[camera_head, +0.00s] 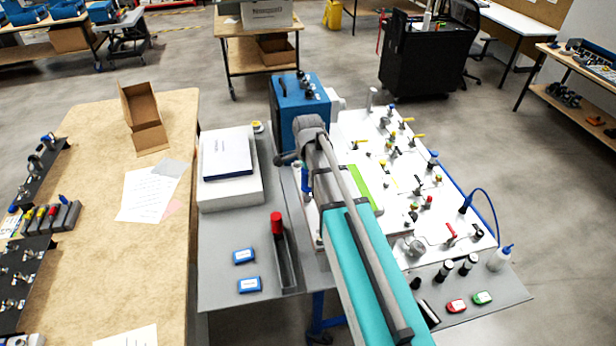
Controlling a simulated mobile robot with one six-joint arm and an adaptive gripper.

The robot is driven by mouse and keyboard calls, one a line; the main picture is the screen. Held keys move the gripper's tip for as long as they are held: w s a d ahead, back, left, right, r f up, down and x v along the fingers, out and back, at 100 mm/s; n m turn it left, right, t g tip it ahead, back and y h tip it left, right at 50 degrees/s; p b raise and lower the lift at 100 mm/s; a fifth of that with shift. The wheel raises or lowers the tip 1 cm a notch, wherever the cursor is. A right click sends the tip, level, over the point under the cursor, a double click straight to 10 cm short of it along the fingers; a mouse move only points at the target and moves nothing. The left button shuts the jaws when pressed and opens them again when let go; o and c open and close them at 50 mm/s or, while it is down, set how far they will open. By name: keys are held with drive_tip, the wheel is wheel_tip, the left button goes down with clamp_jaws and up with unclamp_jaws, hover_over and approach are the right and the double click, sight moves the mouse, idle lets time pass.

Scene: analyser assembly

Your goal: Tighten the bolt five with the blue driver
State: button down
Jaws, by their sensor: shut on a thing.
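My arm reaches up from the bottom of the picture, and its wrist end covers much of my gripper (301,163). A blue handle (304,181), seemingly the blue driver, shows just below the wrist, and my gripper is shut on it. Its lower end is hard to make out. The handle is near the left edge of the white analyser panel (345,128), which carries several valves and fittings. Bolt five cannot be picked out; my arm hides part of the panel and the area around the driver.
A blue box (302,108) stands just behind the wrist. A white case (228,180) and a red-capped item (276,222) in a dark holder are on the grey table (222,290). A driver rack (60,222) is on the wooden table at left. Small bottles stand at right.

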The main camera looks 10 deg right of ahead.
drive_tip(key=m, duration=0.9)
drive_tip(key=shift+c, duration=1.3)
unclamp_jaws()
drive_tip(key=shift+m, duration=0.5)
clamp_jaws()
drive_tip(key=shift+r, duration=0.1)
drive_tip(key=shift+r+p, duration=2.85)
drive_tip(key=shift+p, duration=0.15)
